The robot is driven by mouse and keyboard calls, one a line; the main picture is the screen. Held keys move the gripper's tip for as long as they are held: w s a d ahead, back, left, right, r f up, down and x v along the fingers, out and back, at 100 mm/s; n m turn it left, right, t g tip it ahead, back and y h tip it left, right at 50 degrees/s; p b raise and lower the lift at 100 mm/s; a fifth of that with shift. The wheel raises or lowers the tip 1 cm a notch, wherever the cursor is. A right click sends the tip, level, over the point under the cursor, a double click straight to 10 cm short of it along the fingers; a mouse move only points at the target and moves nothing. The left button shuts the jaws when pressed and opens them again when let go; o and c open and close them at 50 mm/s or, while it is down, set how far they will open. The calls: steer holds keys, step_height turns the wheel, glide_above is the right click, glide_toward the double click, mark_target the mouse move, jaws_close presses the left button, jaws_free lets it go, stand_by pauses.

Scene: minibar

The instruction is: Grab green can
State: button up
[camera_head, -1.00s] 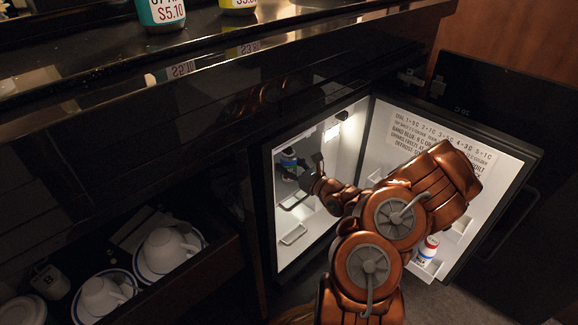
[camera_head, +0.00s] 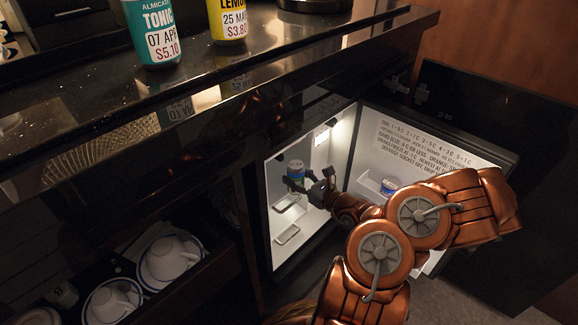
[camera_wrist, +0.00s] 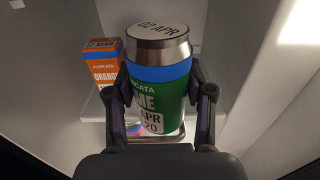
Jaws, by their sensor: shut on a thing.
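The green can (camera_wrist: 159,88) with a blue band and silver top stands upright between the two fingers of my gripper (camera_wrist: 160,97) in the wrist view. A finger presses on each side of it, so my gripper is shut on the can. In the head view the can (camera_head: 296,169) shows inside the lit minibar, with my gripper (camera_head: 302,185) around its lower part. The can's base is partly hidden, so I cannot tell whether it touches the shelf.
An orange carton (camera_wrist: 103,65) stands just left of the can. The open fridge door (camera_head: 430,150) is on the right, with a small container (camera_head: 389,187) on its rack. A drawer of cups (camera_head: 170,258) is below.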

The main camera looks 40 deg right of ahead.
mark_target(296, 181)
steer(key=shift+s+a+r+p, duration=0.15)
steer(key=shift+s+p, duration=0.2)
steer(key=shift+s, duration=0.75)
steer(key=shift+s+a+r+p, duration=0.1)
steer(key=shift+s+a+p, duration=0.15)
steer(key=shift+s, duration=0.85)
steer(key=shift+s+a+r+p, duration=0.1)
steer(key=shift+s+p, duration=0.3)
steer(key=shift+s, duration=0.7)
